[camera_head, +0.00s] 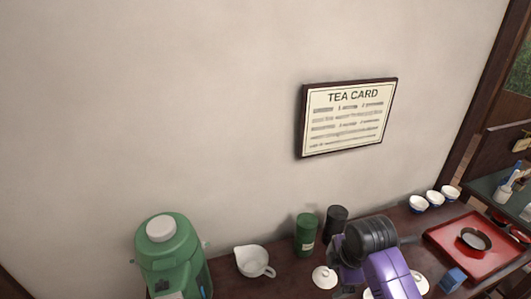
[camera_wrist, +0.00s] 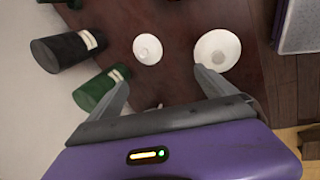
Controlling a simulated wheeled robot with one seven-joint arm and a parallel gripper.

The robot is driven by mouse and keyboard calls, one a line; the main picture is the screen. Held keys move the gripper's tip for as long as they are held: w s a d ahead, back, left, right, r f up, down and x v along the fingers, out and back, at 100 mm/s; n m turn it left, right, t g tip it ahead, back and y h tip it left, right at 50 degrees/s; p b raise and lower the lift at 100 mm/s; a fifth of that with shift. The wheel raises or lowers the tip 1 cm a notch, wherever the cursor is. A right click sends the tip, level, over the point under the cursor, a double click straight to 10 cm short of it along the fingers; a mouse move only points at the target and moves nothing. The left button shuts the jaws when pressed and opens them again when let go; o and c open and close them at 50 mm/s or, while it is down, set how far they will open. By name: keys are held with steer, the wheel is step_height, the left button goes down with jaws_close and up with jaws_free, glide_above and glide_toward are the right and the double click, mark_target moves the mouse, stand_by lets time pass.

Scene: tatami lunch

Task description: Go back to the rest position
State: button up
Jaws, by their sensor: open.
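My gripper (camera_wrist: 160,90) is open in the wrist view, its two grey fingers spread with nothing held between them. In the head view my purple and black wrist (camera_head: 370,238) is at the lower right, over the dark wooden counter (camera_head: 292,277); the fingertips are hard to make out there. A green canister (camera_head: 306,234) and a black canister (camera_head: 337,220) stand just left of and behind my wrist. In the wrist view the green canister (camera_wrist: 100,88) lies close beside the left finger, and the black canister (camera_wrist: 62,52) is farther left.
A white knobbed lid (camera_head: 324,277) and a white pitcher (camera_head: 254,262) sit on the counter. A green dispenser (camera_head: 172,255) stands left. At right are a red tray (camera_head: 470,238) with a dark pan, several small bowls (camera_head: 435,198) and a blue block (camera_head: 453,279). The wall is behind.

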steer(key=w+a+r+m+t+y, duration=0.1)
steer(key=w+a+r+m+t, duration=0.3)
steer(key=m+t, duration=0.1)
steer(key=s+a+r+m+t, duration=0.2)
steer(key=s+r+m+t, duration=0.25)
steer(key=m, duration=0.25)
steer(key=s+d+r+m, duration=0.1)
steer(key=s+d+m, duration=0.1)
steer(key=s, duration=1.1)
steer(key=s+d+r+m+t+h, duration=0.1)
steer(key=s+d+m, duration=0.1)
steer(key=s, duration=1.2)
steer(key=s+d+r+m+t, duration=0.1)
steer(key=s+d+m, duration=0.1)
steer(key=s, duration=1.1)
steer(key=shift+s+d+r+h, duration=0.3)
steer(key=shift+s+d, duration=0.1)
steer(key=shift+d, duration=0.2)
